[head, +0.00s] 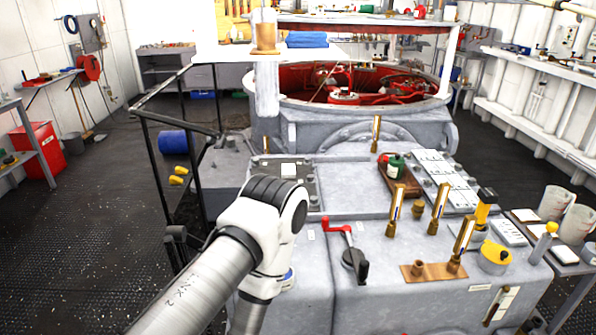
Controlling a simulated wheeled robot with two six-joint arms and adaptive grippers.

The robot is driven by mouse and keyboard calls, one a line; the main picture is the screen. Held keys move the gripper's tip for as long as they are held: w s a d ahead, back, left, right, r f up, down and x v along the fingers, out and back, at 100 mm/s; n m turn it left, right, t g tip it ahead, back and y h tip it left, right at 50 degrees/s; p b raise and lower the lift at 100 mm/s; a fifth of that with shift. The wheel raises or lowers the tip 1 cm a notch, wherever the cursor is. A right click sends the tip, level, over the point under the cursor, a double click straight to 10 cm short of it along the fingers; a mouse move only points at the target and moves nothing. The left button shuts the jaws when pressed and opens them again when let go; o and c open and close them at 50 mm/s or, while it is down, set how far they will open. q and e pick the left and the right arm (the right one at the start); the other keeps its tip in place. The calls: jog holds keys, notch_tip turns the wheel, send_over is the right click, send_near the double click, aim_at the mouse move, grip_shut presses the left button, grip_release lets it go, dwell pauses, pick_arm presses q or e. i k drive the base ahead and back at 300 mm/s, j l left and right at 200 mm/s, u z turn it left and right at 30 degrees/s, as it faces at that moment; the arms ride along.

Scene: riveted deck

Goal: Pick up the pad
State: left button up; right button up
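I cannot tell for sure which thing is the pad. A small white square (289,170) lies flat on a dark grey plate at the back left of the grey machine top. A folded blue cloth-like stack (307,40) lies on a white shelf farther back. My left arm comes in from the lower left and bends down in front of the machine. Its gripper is out of the picture or hidden below the arm. My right gripper is not in the picture.
The grey machine top (338,196) carries a red-handled crank (341,228), several upright brass gauges, a brown tray (394,178) with a green-and-red item, and a yellow container (495,255). A black railing (160,121) stands at left. Dark floor (90,215) is open beyond it.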

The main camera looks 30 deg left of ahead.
aim_at(288, 170)
jog(key=j+u, duration=0.6)
jog(key=u, duration=0.25)
jog(key=i+j+u, duration=0.15)
jog(key=u, duration=0.25)
jog(key=i+j+u, duration=0.15)
jog(key=j+u, duration=0.25)
jog(key=i+j+u, duration=0.25)
jog(key=j+u, duration=0.15)
jog(key=i+j+u, duration=0.25)
jog(key=u, duration=0.15)
jog(key=i+j+u, duration=0.35)
jog(key=i+z, duration=0.75)
jog(key=i+j+z, duration=0.35)
jog(key=i+l+z, duration=0.1)
jog(key=z, duration=0.35)
jog(key=i+z, duration=0.3)
jog(key=z, duration=0.2)
jog(key=i+z, duration=0.2)
jog(key=z, duration=0.25)
jog(key=i+j+z, duration=0.2)
jog(key=z, duration=0.3)
jog(key=i+j+z, duration=0.15)
jog(key=z, duration=0.3)
jog(key=i+j+z, duration=0.15)
jog(key=j+z, duration=0.15)
jog(key=z, duration=0.15)
jog(key=i+j+z, duration=0.1)
jog(key=j+z, duration=0.2)
jog(key=z, duration=0.2)
